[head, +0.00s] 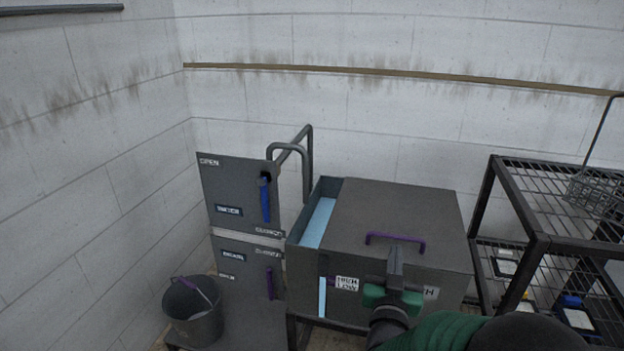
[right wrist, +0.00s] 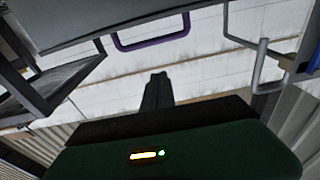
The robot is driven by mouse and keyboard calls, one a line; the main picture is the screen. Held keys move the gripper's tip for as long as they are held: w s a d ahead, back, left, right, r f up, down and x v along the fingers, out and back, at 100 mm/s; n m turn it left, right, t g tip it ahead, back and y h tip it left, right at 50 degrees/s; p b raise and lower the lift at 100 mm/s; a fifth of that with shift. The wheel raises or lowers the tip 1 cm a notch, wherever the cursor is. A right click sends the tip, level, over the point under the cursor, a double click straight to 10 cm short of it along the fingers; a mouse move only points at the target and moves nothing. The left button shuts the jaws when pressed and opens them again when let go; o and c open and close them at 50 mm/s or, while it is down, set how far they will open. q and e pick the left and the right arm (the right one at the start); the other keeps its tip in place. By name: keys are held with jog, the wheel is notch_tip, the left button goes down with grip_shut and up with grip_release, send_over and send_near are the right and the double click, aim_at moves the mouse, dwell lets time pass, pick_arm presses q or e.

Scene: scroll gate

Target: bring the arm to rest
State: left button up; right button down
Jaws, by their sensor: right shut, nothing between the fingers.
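My right gripper (head: 396,262) is in front of the grey box in the head view, just below the purple handle on its lid. Its fingers are together and hold nothing. In the right wrist view the closed fingers (right wrist: 157,92) point up the picture, apart from the purple handle (right wrist: 150,38). The green forearm comes in from the bottom right of the head view. My left gripper is not in view.
The grey box (head: 400,212) shows a light blue strip (head: 318,222) at its left. Cabinets with a blue handle (head: 265,200) stand left of it, a bucket (head: 193,312) lower left. A wire rack (head: 540,240) stands close at the right.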

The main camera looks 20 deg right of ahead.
jog(key=s+a+f+n+g+y, duration=0.35)
jog(key=a+f+g+y, duration=0.35)
jog(key=a+f, duration=0.55)
jog(key=s+a+f+n+g+y, duration=0.1)
jog(key=s+f+g, duration=0.25)
jog(key=s, duration=0.35)
jog(key=s+f+n+g+y, duration=0.25)
jog(key=s+f, duration=0.25)
jog(key=s, duration=0.3)
notch_tip(320, 180, up, 26)
jog(key=s+p, duration=0.1)
jog(key=p, duration=2.5)
jog(key=shift+m+g+h, duration=0.3)
jog(key=shift+g+h, duration=0.05)
jog(key=shift+g, duration=0.05)
jog(key=shift+a, duration=0.1)
